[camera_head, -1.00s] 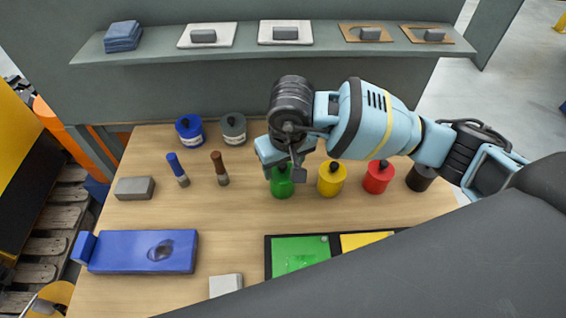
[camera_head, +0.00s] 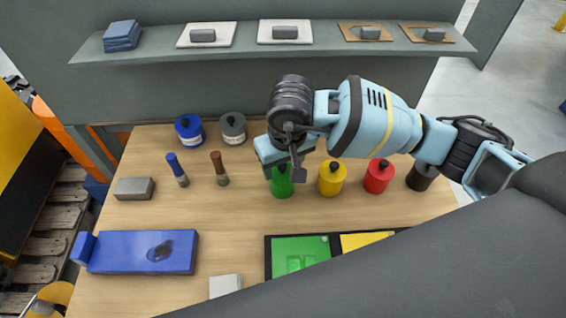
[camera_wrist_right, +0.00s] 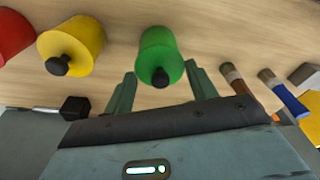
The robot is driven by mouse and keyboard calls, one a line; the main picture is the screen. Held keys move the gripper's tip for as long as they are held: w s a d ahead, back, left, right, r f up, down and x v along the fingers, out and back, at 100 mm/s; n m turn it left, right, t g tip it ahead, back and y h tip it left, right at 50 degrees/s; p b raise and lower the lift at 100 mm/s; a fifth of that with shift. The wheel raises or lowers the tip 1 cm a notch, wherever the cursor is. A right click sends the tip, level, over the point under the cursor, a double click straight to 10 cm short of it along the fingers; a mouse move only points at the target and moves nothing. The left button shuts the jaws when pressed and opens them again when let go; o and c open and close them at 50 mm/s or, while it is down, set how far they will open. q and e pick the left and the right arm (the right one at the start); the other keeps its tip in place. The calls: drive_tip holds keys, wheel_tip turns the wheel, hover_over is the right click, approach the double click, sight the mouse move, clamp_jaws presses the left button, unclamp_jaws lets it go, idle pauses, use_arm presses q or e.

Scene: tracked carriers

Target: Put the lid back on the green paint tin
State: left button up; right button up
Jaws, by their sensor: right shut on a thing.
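The green paint tin (camera_head: 282,187) stands on the wooden table, left of the yellow tin. In the head view my right gripper (camera_head: 289,166) is right over its top and hides part of it. In the right wrist view the green lid with its black knob (camera_wrist_right: 160,77) is between the fingers of my right gripper (camera_wrist_right: 161,72), which is shut on the lid. The tin's green body (camera_wrist_right: 157,38) shows behind the lid. I cannot tell whether the lid is fully seated on the rim. My left gripper is not in view.
Yellow (camera_head: 332,179), red (camera_head: 379,177) and black (camera_head: 421,177) tins stand to the right. Blue (camera_head: 190,131) and grey (camera_head: 233,129) tins stand behind. Two brushes (camera_head: 219,169) lie left of the green tin.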

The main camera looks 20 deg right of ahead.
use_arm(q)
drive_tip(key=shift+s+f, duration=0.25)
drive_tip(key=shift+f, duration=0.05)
use_arm(e)
drive_tip(key=shift+f, duration=0.2)
idle(0.7)
idle(0.3)
drive_tip(key=o, duration=1.4)
drive_tip(key=shift+o, duration=0.2)
drive_tip(key=shift+r, duration=0.1)
drive_tip(key=shift+r+p, duration=1)
drive_tip(key=shift+r, duration=2.45)
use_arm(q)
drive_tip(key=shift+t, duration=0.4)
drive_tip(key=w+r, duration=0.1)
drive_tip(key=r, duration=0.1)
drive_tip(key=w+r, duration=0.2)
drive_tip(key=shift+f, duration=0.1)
use_arm(e)
clamp_jaws()
